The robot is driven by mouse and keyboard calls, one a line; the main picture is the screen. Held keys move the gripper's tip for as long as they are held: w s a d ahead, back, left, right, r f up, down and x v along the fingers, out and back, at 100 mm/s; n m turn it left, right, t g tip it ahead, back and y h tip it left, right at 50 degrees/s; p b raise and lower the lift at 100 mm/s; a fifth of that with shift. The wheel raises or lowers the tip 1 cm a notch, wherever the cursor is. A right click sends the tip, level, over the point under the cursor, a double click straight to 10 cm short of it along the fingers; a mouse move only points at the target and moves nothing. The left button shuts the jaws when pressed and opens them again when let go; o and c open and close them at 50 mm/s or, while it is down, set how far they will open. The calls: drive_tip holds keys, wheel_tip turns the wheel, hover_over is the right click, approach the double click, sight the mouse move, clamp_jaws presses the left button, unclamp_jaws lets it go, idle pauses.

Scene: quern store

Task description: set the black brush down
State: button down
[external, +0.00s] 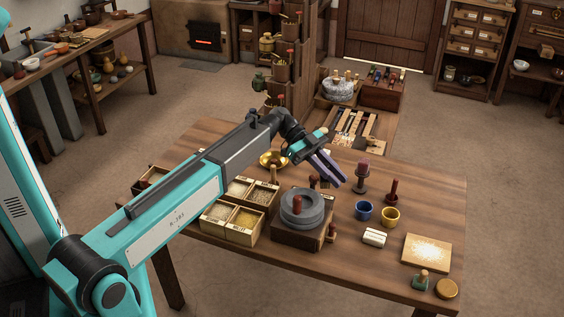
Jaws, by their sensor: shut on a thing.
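My gripper (340,180) reaches over the middle of the wooden table, just behind and to the right of the round grey quern (302,215) on its wooden block. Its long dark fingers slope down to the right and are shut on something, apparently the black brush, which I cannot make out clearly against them. A small dark thing with a reddish top (314,180) shows close below and left of the fingers; I cannot tell whether it touches them. How high the gripper is above the table is unclear.
On the table (440,200) stand a dark spindle-like piece (361,178), a red-handled tool (392,192), a blue cup (363,210), a yellow cup (390,217), a white block (374,237) and a dusted board (426,252). Grain boxes (232,222) lie left. The right back is clear.

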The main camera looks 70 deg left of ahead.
drive_tip(key=s+a+f+n+t+y, duration=0.1)
drive_tip(key=s+a, duration=0.3)
drive_tip(key=a, duration=0.5)
drive_tip(key=s+a+f+n+t+y+p, duration=0.1)
drive_tip(key=s+a+n+t, duration=0.1)
drive_tip(key=s+a, duration=0.3)
drive_tip(key=s+a+f+n+t+y, duration=0.1)
drive_tip(key=s+a, duration=0.3)
drive_tip(key=a, duration=0.9)
drive_tip(key=shift+s+a+n+t, duration=0.3)
drive_tip(key=shift+a, duration=0.1)
drive_tip(key=shift+f+p, duration=0.2)
drive_tip(key=shift+p, duration=0.1)
wheel_tip(320, 180, down, 6)
drive_tip(key=p, duration=0.1)
drive_tip(key=shift+p, duration=0.35)
drive_tip(key=shift+f+p, duration=0.65)
drive_tip(key=shift+f, duration=1.25)
drive_tip(key=shift+f+b, duration=0.65)
drive_tip(key=shift+b, duration=0.35)
